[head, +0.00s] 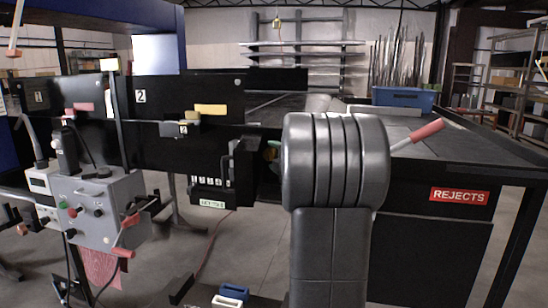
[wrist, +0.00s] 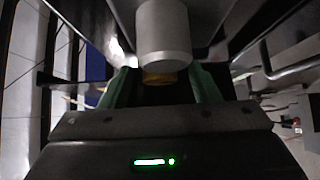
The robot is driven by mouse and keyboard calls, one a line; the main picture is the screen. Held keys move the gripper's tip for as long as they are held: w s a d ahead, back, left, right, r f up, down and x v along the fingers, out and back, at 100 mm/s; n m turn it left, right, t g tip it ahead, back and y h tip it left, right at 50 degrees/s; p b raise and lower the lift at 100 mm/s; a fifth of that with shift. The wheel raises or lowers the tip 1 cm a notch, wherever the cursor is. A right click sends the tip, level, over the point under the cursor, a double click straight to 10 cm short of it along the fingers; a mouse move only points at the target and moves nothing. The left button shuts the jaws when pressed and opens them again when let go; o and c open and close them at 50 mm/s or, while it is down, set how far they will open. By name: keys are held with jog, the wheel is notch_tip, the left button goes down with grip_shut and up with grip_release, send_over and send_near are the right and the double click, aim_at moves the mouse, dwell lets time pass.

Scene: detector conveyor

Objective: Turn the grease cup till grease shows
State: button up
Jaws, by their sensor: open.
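The grease cup (wrist: 163,32) appears to be the pale grey cylinder at the top middle of the wrist view, with a brass-coloured part (wrist: 160,78) at its lower end. My gripper (wrist: 160,84) is open, with one green finger to each side of the brass part. I cannot tell whether either finger touches it. No grease shows on the visible side of the cup. In the head view my thick grey arm hides most of the gripper and the cup. A small green piece beside the arm may be a fingertip.
A black counter box (head: 213,190) hangs left of my arm. A grey control box (head: 95,208) with knobs stands further left. Dark frame bars flank the cup closely in the wrist view.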

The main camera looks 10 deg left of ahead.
jog(key=shift+w+a, duration=0.2)
jog(key=shift+w, duration=0.05)
jog(key=c, duration=1)
jog(key=shift+f+b, duration=0.2)
jog(key=shift+b, duration=0.4)
jog(key=shift+f+m+b, duration=0.15)
jog(key=shift+m+b, duration=0.15)
jog(key=shift+b, duration=0.2)
jog(key=m+t+b, duration=0.1)
jog(key=b, duration=0.2)
jog(key=m+t+y+b, duration=0.1)
jog(key=b, duration=0.3)
jog(key=m+t+b, duration=0.1)
jog(key=m+b, duration=0.1)
jog(key=b, duration=0.1)
jog(key=shift+a+f+t+y, duration=0.15)
jog(key=shift+f+t+y, duration=0.1)
jog(key=shift+t+y, duration=0.05)
